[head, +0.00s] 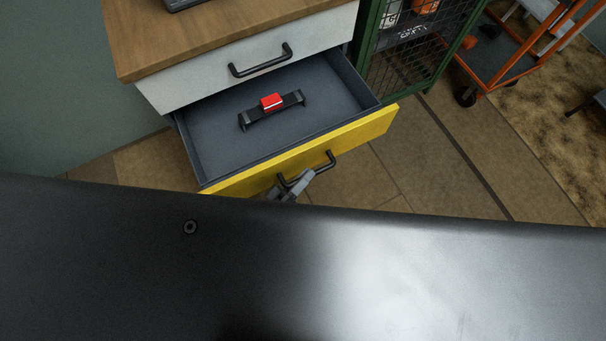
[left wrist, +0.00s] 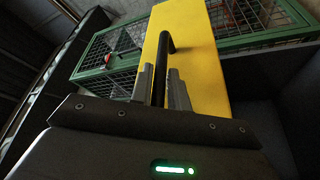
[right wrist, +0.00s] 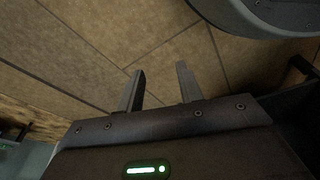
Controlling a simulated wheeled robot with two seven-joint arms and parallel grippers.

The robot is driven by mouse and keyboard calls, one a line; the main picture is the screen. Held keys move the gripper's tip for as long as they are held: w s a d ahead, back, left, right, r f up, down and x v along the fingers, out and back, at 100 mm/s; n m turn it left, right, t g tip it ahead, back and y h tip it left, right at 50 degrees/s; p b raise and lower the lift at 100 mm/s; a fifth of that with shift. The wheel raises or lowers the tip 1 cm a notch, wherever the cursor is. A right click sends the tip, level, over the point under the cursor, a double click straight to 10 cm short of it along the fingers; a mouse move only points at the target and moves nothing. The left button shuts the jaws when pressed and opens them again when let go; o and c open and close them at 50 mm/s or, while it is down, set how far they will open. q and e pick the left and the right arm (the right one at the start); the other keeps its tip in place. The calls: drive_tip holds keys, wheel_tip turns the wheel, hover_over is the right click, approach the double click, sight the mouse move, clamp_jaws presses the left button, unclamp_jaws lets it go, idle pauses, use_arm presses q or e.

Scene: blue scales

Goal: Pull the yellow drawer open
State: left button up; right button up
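The yellow drawer (head: 340,135) stands well out from the cabinet, and its grey inside shows. Its black handle (head: 318,170) is on the yellow front. My left gripper (head: 291,187) is at this handle, near its left end in the head view. In the left wrist view the gripper's fingers (left wrist: 160,83) close in on both sides of the handle bar (left wrist: 166,44), in front of the yellow front (left wrist: 205,70). My right gripper (right wrist: 161,72) shows in its own wrist view, fingers apart and empty, above the tiled floor.
A black holder with a red block (head: 271,102) lies inside the drawer. A shut white drawer (head: 215,75) and a wooden top (head: 200,35) are above it. A green mesh cage (head: 400,60) and an orange trolley (head: 520,60) stand to the right. Floor between is clear.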

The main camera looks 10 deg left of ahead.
use_arm(q)
drive_tip(key=o, duration=0.3)
